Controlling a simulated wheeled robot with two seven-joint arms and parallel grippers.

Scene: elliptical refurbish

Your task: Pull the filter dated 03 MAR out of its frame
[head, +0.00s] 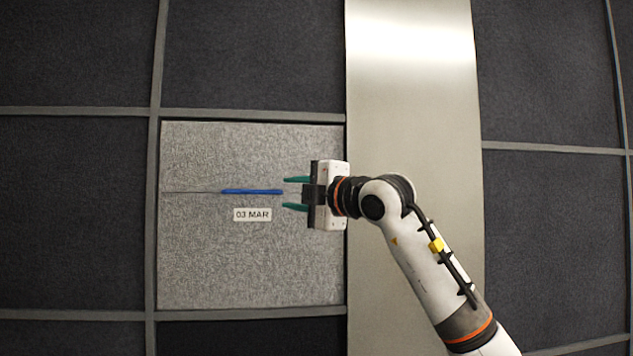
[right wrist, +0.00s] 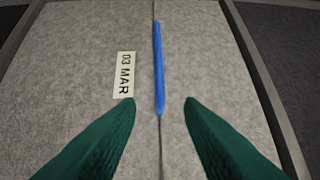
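The light grey filter (head: 215,260) sits in its frame, left of the metal strip. A white label reading 03 MAR (head: 252,214) is on its face. A blue strip (head: 252,191), apparently its pull tab, lies along a dark line across the filter's middle. My right gripper (head: 288,193) is open and empty, just right of the blue strip's near end. In the right wrist view the blue strip (right wrist: 158,70) lies ahead, in line with the gap between the green fingers (right wrist: 160,112). The label (right wrist: 124,75) is left of it. My left gripper is not in view.
Dark panels in grey frames surround the filter, such as one above it (head: 255,55) and one to its left (head: 75,210). A smooth metal strip (head: 412,100) runs vertically under my right arm. Grey frame bars (head: 152,220) border the filter closely.

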